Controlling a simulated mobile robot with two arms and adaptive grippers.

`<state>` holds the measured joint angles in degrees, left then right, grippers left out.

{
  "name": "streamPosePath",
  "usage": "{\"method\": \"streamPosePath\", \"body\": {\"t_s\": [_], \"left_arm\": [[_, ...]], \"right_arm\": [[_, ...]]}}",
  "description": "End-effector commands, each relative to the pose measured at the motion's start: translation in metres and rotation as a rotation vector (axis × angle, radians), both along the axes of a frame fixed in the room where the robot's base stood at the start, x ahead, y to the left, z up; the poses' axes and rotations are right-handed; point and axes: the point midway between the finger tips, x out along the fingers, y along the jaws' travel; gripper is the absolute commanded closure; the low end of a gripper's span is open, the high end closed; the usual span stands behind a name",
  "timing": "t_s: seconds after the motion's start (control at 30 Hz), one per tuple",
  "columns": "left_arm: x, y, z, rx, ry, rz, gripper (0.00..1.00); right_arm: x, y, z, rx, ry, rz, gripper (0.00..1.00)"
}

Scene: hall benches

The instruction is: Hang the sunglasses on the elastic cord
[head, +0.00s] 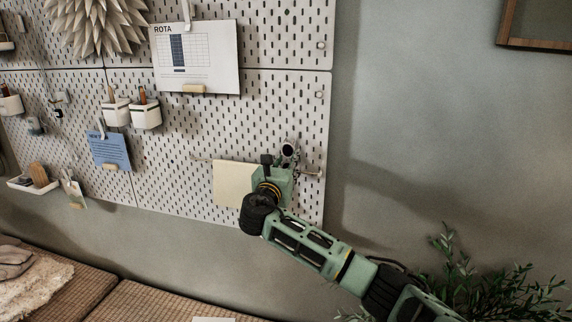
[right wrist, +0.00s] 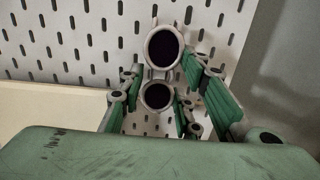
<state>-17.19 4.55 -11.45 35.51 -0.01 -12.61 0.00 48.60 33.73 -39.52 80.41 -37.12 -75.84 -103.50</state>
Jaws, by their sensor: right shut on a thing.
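The sunglasses have round dark lenses and a pale frame. They show in the right wrist view (right wrist: 164,47) standing on edge, one lens above the other, between the green fingers of my right gripper (right wrist: 158,84). In the head view one lens of the sunglasses (head: 289,149) shows just above my right gripper (head: 284,162), close to the pegboard. My right gripper is shut on them. A thin line that looks like the elastic cord (head: 308,173) runs across the lower pegboard behind the gripper. Its middle is hidden, so I cannot tell whether the sunglasses touch it. My left gripper is out of view.
A cream cloth or sheet (head: 232,184) hangs beside my gripper. White cups (head: 146,115), a blue card (head: 110,150) and a rota sheet (head: 222,55) are on the pegboard (head: 275,105) to the left. A woven bench (head: 150,303) is below; a plant (head: 480,275) stands lower right.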

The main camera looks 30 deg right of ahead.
Motion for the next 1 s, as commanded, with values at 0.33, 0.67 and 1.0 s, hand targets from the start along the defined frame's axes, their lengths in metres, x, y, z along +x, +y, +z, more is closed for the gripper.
{"method": "streamPosePath", "body": {"t_s": [0.33,0.67,1.0], "left_arm": [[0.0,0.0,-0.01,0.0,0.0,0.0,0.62],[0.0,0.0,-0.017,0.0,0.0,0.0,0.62],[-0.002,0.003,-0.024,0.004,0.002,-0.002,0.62]], "right_arm": [[-0.001,0.005,-0.052,0.03,0.048,-0.001,1.0],[-0.002,0.004,-0.069,0.03,0.048,-0.001,1.0],[-0.001,0.004,-0.081,0.026,0.04,0.0,1.0]]}}
